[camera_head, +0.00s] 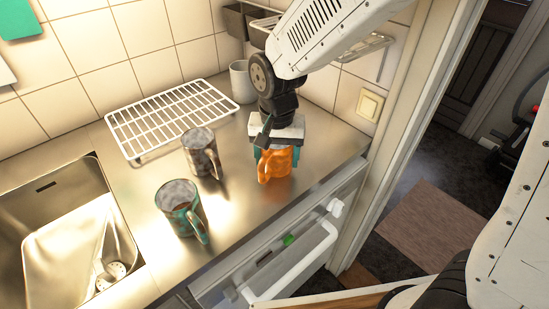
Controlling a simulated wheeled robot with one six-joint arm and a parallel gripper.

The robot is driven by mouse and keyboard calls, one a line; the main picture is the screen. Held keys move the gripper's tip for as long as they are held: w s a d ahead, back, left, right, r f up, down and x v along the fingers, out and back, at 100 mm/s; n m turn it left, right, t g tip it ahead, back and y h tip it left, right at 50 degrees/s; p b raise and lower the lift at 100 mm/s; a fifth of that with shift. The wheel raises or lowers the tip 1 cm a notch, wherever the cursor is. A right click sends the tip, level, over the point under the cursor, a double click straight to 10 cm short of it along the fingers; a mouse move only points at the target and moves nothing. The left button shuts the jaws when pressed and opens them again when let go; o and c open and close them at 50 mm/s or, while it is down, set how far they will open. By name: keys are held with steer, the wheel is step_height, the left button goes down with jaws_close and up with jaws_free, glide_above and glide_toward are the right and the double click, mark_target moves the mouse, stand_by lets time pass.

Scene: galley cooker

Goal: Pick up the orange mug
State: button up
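The orange mug (277,165) stands upright on the steel counter near its right front edge. Its handle faces the front left. My gripper (278,154) points down from above the mug. Its teal fingers show at the left and right of the mug's upper part, and the gripper's body hides the rim. The fingers are spread about as wide as the mug. I cannot tell whether they press on it or stand slightly apart.
A dark patterned mug (200,154) and a grey-teal mug (180,209) stand to the left. A pale mug (242,82) stands behind, beside a white wire rack (172,117). A sink (68,235) is at the far left. A white oven handle (292,268) runs below the counter front.

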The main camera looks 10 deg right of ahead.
steer(key=shift+c, duration=0.6)
steer(key=shift+r, duration=0.15)
steer(key=shift+r, duration=0.25)
step_height(320, 180, up, 17)
